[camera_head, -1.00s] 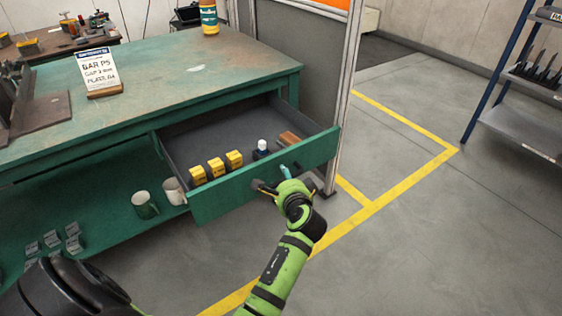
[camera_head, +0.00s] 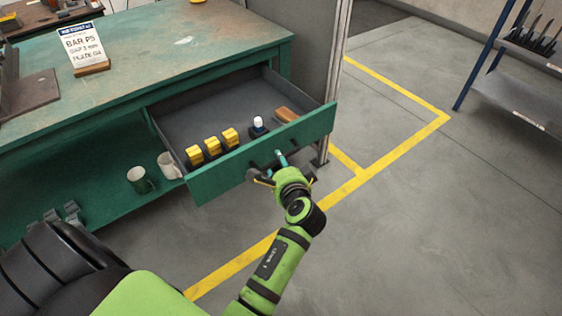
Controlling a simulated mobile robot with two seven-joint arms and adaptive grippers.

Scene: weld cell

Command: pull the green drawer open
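The green drawer (camera_head: 235,170) under the workbench stands well out, its grey inside showing. Yellow blocks (camera_head: 212,144), a small white-capped bottle (camera_head: 258,126) and a brown block (camera_head: 286,115) lie in it. My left gripper (camera_head: 281,168) is at the middle of the drawer front, shut on the handle, of which a teal part (camera_head: 282,158) shows. The fingertips are partly hidden by the hand and the handle. My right gripper is not in view.
The green workbench (camera_head: 190,50) carries a sign (camera_head: 85,47). Two mugs (camera_head: 140,180) (camera_head: 170,165) stand on its lower shelf, left of the drawer. A metal post (camera_head: 337,80) rises by the drawer's right end.

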